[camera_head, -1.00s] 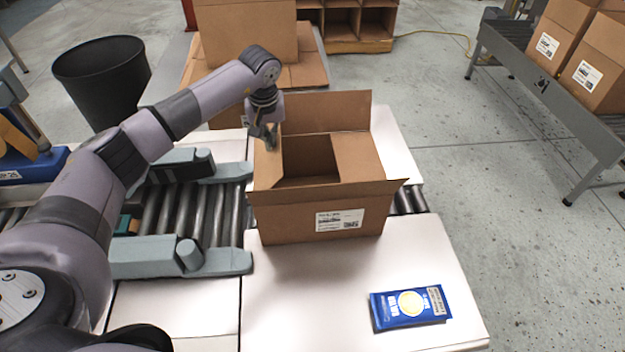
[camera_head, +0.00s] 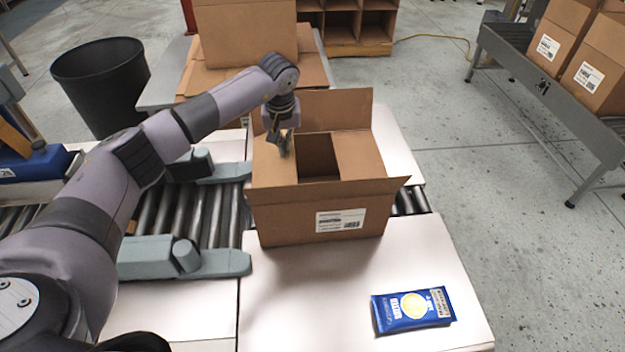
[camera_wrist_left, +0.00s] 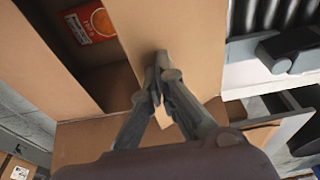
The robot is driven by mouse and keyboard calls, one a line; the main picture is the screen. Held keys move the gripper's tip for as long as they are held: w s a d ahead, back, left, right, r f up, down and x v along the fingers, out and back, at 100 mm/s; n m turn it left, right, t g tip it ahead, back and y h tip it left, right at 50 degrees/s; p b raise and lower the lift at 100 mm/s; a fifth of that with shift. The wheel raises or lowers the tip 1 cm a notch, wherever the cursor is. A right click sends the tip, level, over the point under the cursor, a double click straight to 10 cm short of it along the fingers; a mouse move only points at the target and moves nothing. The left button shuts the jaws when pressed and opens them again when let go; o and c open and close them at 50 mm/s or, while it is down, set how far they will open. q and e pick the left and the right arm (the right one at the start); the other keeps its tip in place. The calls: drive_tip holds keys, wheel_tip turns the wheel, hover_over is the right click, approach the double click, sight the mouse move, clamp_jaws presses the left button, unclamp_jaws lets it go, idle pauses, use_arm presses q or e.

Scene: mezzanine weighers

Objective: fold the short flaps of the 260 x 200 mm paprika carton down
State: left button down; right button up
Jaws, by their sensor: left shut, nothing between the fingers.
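The open brown carton (camera_head: 290,222) stands on the white table with its labelled side towards me. Its left short flap (camera_head: 272,170) lies folded inward, roughly level, over the left part of the opening. Its right short flap (camera_head: 360,155) is also folded inward; a dark gap shows between them. The far long flap (camera_head: 345,108) stands up. My left gripper (camera_head: 284,150) is shut and empty, its tips at the left flap; the left wrist view shows the closed fingertips (camera_wrist_left: 158,80) against this flap (camera_wrist_left: 185,40). An orange packet (camera_wrist_left: 90,22) shows inside the carton. My right gripper is out of view.
A blue packet (camera_head: 412,309) lies at the table's front right. A roller conveyor (camera_head: 195,215) runs left of the carton. A black bin (camera_head: 103,85) stands at the far left. More cartons (camera_head: 247,32) stand behind.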

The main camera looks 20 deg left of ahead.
sight(291, 151)
use_arm(q)
drive_tip(key=shift+w+d+f+b, duration=0.15)
drive_tip(key=shift+d+f+b, duration=0.1)
drive_tip(key=shift+f+b, duration=0.4)
drive_tip(key=shift+w+d+f+b, duration=0.1)
drive_tip(key=shift+d+f+b, duration=0.1)
drive_tip(key=shift+f+b, duration=0.35)
drive_tip(key=shift+w+d+f, duration=0.15)
drive_tip(key=shift+d+f, duration=0.05)
drive_tip(key=shift+f, duration=0.2)
drive_tip(key=shift+f+b, duration=0.65)
wheel_tip(291, 151, up, 9)
drive_tip(key=p, duration=0.6)
drive_tip(key=shift+r, duration=0.2)
drive_tip(key=shift+f, duration=0.1)
